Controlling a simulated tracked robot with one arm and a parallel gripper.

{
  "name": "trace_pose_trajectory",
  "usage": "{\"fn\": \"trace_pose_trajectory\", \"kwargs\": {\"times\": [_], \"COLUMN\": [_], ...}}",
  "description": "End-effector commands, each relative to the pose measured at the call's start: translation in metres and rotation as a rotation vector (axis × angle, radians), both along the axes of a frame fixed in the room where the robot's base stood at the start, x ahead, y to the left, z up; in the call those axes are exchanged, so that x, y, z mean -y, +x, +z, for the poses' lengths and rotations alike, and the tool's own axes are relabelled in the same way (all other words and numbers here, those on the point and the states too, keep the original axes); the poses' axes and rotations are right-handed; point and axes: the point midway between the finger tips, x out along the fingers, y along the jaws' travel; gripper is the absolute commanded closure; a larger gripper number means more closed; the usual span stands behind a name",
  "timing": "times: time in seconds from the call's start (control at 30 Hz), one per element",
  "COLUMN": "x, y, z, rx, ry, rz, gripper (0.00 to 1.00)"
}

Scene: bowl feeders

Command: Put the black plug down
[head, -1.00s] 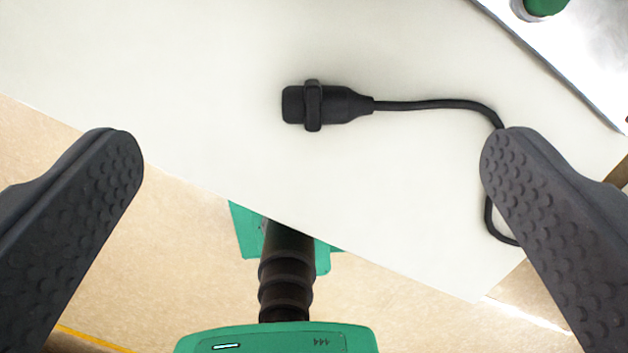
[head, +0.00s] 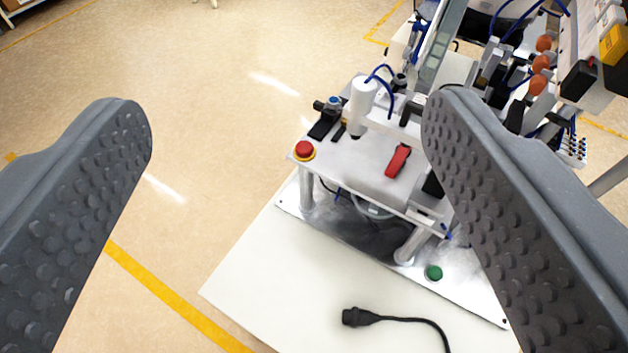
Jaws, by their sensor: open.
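The black plug (head: 361,317) lies on the white table top (head: 262,290), near the bottom of the head view. Its black cable runs to the right from it and bends down out of the frame. My gripper (head: 287,108) is open, with its two grey studded fingers wide apart at the left and right of the view. Nothing is between the fingers that they touch. The plug is well below and apart from them.
A machine on a metal base plate (head: 285,200) stands on the table behind the plug, with a red button (head: 304,150), a green button (head: 433,272) and a red part (head: 398,160). Tubes and more equipment fill the upper right. Open floor (head: 180,130) lies to the left.

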Motion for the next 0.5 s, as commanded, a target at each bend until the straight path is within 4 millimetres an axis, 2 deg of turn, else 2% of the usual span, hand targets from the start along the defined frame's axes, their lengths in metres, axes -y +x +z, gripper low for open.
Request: {"fn": "trace_pose_trajectory", "kwargs": {"times": [0.17, 0.27, 0.37, 0.5], "x": [0.000, 0.003, 0.005, 0.020], "y": [0.000, 0.010, 0.031, 0.063], "z": [0.000, -0.015, -0.050, -0.119], "rx": [0.000, -0.039, -0.129, -0.300], "ry": [0.007, 0.048, 0.139, 0.321], "rz": [-0.001, -0.016, -0.057, -0.163], "gripper": [0.37, 0.37, 0.37, 0.37]}}
